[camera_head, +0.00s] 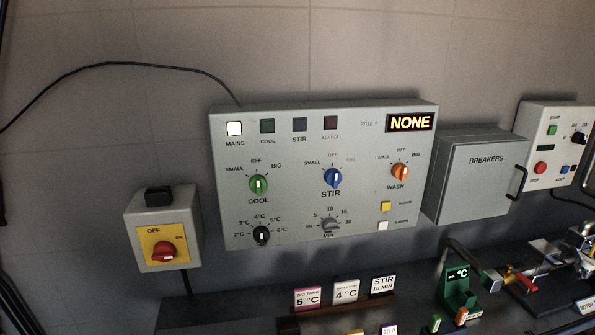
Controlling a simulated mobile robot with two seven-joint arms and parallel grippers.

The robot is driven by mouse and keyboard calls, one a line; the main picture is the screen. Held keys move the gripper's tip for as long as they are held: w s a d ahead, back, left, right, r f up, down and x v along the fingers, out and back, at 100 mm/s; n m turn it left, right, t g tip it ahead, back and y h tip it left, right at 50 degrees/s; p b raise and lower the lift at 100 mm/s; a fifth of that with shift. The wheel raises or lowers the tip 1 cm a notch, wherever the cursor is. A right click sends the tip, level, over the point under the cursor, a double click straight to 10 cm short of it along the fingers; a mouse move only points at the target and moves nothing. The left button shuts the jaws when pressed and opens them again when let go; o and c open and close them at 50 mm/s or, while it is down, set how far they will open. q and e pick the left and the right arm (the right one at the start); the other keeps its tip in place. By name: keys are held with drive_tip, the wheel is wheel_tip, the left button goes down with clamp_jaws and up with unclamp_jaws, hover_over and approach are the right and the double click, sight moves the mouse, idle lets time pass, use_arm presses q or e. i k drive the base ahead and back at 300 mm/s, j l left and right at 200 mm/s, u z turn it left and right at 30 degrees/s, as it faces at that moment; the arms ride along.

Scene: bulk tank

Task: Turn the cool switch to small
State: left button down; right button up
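The cool switch (258,185) is a green knob at the left of the grey control panel (290,232). Its marks read SMALL at upper left, OFF at top and BIG at upper right. Its white pointer stands about upright, at OFF. The blue STIR knob (332,179) and the orange WASH knob (400,172) sit to its right, also pointing about up. A black temperature dial (261,235) is below it. Neither of my grippers shows in this view, and nothing touches the switch.
A grey box with a red OFF/ON knob (163,252) is at lower left. The breakers box (482,175) adjoins the panel on the right. The display (410,122) reads NONE; the MAINS lamp (234,128) is lit white. Small signs (346,291) stand below. The space before the panel is clear.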

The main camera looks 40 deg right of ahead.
sight(258, 183)
drive_tip(key=z, duration=1.3)
